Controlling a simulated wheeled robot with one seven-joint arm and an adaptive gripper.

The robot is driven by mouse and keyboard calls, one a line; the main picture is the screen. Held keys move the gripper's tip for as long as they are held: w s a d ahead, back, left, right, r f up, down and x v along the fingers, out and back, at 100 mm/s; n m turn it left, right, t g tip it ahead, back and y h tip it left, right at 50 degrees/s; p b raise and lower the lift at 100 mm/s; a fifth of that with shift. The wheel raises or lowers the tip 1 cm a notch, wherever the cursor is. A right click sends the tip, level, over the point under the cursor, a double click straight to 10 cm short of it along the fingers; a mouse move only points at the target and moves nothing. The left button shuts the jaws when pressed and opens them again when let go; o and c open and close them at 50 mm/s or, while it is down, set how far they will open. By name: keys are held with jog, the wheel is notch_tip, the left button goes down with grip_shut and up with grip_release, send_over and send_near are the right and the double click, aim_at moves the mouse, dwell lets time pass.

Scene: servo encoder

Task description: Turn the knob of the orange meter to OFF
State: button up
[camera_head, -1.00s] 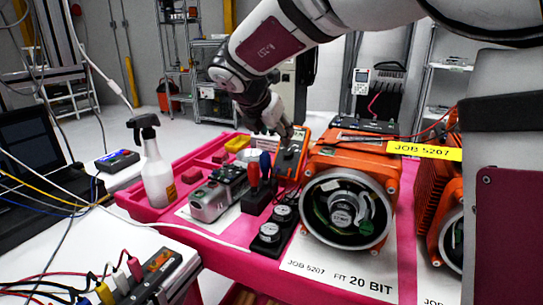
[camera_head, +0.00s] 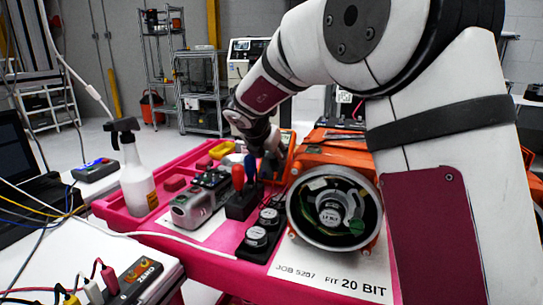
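The orange meter (camera_head: 287,142) stands on the pink bench, just behind the red- and blue-handled tools and left of the big orange motor. My gripper (camera_head: 268,153) points down at the meter's left side and front, overlapping it in the picture. The meter's face and knob are mostly hidden behind my gripper, so I cannot tell the knob's position or whether the fingers touch it. The fingers are small and dark here, and their opening does not show clearly.
The orange motor (camera_head: 335,210) with its open round end sits right of the meter. Red- and blue-handled tools (camera_head: 245,190) stand upright in front. A grey metal device (camera_head: 200,200), black round gauges (camera_head: 262,232) and a spray bottle (camera_head: 135,175) are nearby. My arm covers the right side.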

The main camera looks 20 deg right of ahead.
jog(key=shift+c, duration=0.2)
grip_shut()
jog(key=shift+r+p, duration=0.15)
jog(key=shift+p, duration=0.45)
jog(key=n+p, duration=0.3)
jog(key=p, duration=0.1)
jog(key=shift+s+d+r, duration=0.1)
jog(key=shift+r, duration=0.05)
jog(key=n+p, duration=0.5)
jog(key=p, duration=0.3)
jog(key=shift+s+p, duration=0.1)
jog(key=shift+p, duration=0.2)
jog(key=n+p, duration=0.4)
jog(key=p, duration=0.1)
jog(key=shift+d+n+y, duration=0.1)
jog(key=shift+n+y, duration=0.3)
jog(key=shift+n+p, duration=1.15)
jog(key=shift+n, duration=0.45)
jog(key=shift+w, duration=0.2)
